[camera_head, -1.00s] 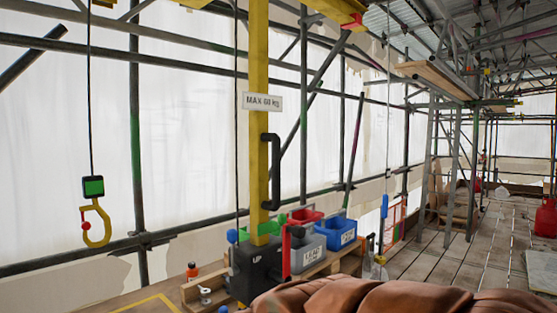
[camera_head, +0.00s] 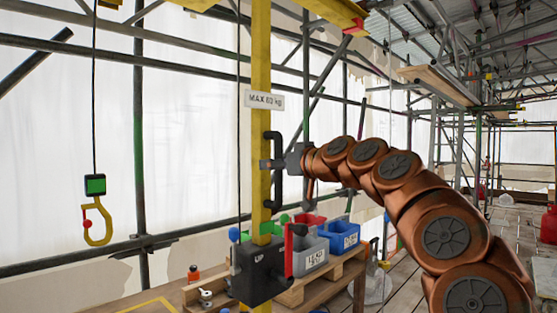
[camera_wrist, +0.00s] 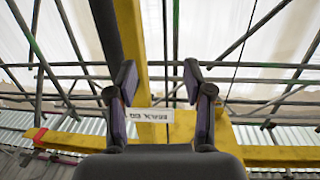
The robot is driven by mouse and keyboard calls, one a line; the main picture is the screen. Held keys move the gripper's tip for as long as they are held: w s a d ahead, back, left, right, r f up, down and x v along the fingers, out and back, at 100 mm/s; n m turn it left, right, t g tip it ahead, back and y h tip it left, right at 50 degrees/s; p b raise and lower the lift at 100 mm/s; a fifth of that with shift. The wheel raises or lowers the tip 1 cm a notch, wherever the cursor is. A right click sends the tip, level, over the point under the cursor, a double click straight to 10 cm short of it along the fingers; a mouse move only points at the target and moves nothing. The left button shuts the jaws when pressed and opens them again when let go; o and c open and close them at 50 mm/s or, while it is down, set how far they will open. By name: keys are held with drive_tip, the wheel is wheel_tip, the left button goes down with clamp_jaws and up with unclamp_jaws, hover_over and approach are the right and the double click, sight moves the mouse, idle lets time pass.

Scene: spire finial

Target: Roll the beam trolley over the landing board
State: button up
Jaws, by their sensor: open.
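The yellow mast (camera_head: 261,60) stands upright with a black handle (camera_head: 278,198) on its right side. My gripper (camera_head: 267,164) is open at the handle's height, close to it. In the wrist view my open fingers (camera_wrist: 160,90) stand in front of the mast (camera_wrist: 130,40), with a dark bar, probably the handle (camera_wrist: 106,25), by the left finger. I cannot tell whether they surround it. A yellow hook (camera_head: 98,222) hangs at left on a cable below a black and green block (camera_head: 95,185). The landing board (camera_head: 140,298) carries yellow lines at lower left.
A black "UP" box (camera_head: 258,272) with a red lever sits at the mast's foot. Grey (camera_head: 311,252) and blue (camera_head: 343,236) bins stand right of it. A "MAX 60 kg" sign (camera_head: 264,100) is on the mast. Scaffold poles stand behind; plank floor lies at right.

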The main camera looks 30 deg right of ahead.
sight(281, 155)
drive_tip(key=d+r+m+t+h, duration=0.1)
drive_tip(key=d+r, duration=0.1)
drive_tip(key=d, duration=0.4)
drive_tip(key=w, duration=0.2)
drive_tip(key=w+p, duration=0.1)
drive_tip(key=w, duration=0.1)
drive_tip(key=w+p, duration=0.1)
drive_tip(key=w, duration=0.1)
drive_tip(key=shift+w+a, duration=0.2)
drive_tip(key=shift+a, duration=0.15)
drive_tip(key=shift+w+f, duration=0.1)
drive_tip(key=shift+w, duration=0.35)
clamp_jaws()
